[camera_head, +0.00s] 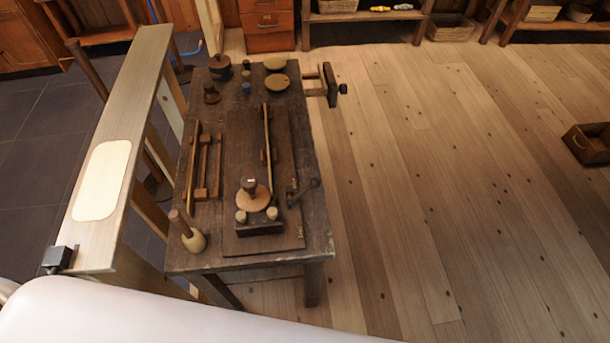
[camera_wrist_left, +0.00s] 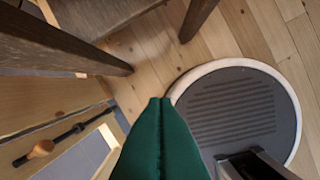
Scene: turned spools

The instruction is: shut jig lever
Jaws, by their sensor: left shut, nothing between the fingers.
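The jig (camera_head: 258,226) stands near the front of a dark board on the workbench, a dark block with two pale round knobs, a wooden disc and a small turned piece on it. A dark lever-like handle (camera_head: 303,190) sticks up and out to the right beside it; I cannot tell whether it is joined to the jig or how far open it is. My left gripper (camera_wrist_left: 160,101) shows only in the left wrist view, its green fingers shut and empty, away from the jig. My right gripper is in neither view.
The dark workbench (camera_head: 318,240) also carries a mallet (camera_head: 188,232), long wooden tools (camera_head: 204,165) and several turned pieces at the far end. A vise (camera_head: 328,86) juts from its right side. A pale bench (camera_head: 115,150) stands at left; the floor to the right is mostly clear.

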